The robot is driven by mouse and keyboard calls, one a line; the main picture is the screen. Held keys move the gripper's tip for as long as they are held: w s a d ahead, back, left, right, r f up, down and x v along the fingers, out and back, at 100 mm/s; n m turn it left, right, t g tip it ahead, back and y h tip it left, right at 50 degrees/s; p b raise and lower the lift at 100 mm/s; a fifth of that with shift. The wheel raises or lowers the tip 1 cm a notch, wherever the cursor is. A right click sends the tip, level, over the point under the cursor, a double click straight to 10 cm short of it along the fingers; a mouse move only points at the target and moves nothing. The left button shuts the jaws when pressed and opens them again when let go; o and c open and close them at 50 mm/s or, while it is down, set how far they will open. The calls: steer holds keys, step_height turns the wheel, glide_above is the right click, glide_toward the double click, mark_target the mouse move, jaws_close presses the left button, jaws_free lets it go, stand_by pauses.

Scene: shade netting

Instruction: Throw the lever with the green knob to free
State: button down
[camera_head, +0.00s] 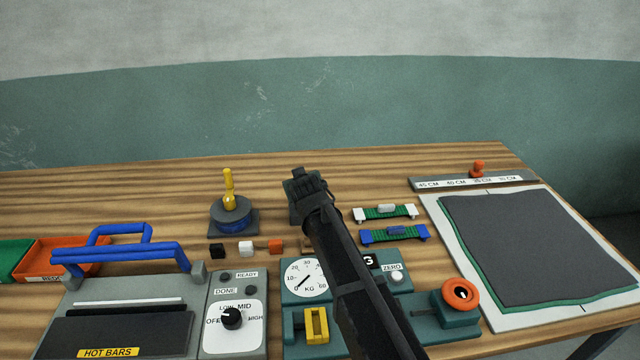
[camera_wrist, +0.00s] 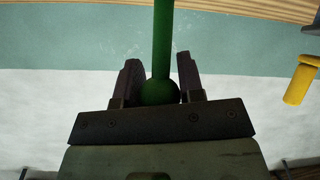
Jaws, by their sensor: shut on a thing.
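The green knob (camera_wrist: 158,92) sits between the two dark fingers of my gripper (camera_wrist: 158,64) in the wrist view, and the fingers are shut on it. A green rod (camera_wrist: 163,35) runs from the knob to the top of that picture. In the head view my gripper (camera_head: 306,186) is above the table's middle. It and my arm hide the knob and most of the lever there. I cannot read any position marks for the lever.
A yellow peg on a blue round base (camera_head: 232,215) stands to the left; its yellow end (camera_wrist: 301,80) shows in the wrist view. A dial scale (camera_head: 304,278), a sealer with blue handle (camera_head: 120,255) and small green and blue strips (camera_head: 395,234) are near. A dark sheet (camera_head: 530,240) lies right.

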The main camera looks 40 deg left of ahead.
steer(key=shift+d, duration=0.1)
steer(key=c, duration=0.8)
jaws_free()
steer(key=shift+o, duration=0.2)
steer(key=p+v, duration=0.5)
steer(key=v, duration=0.5)
steer(key=shift+s+d, duration=0.25)
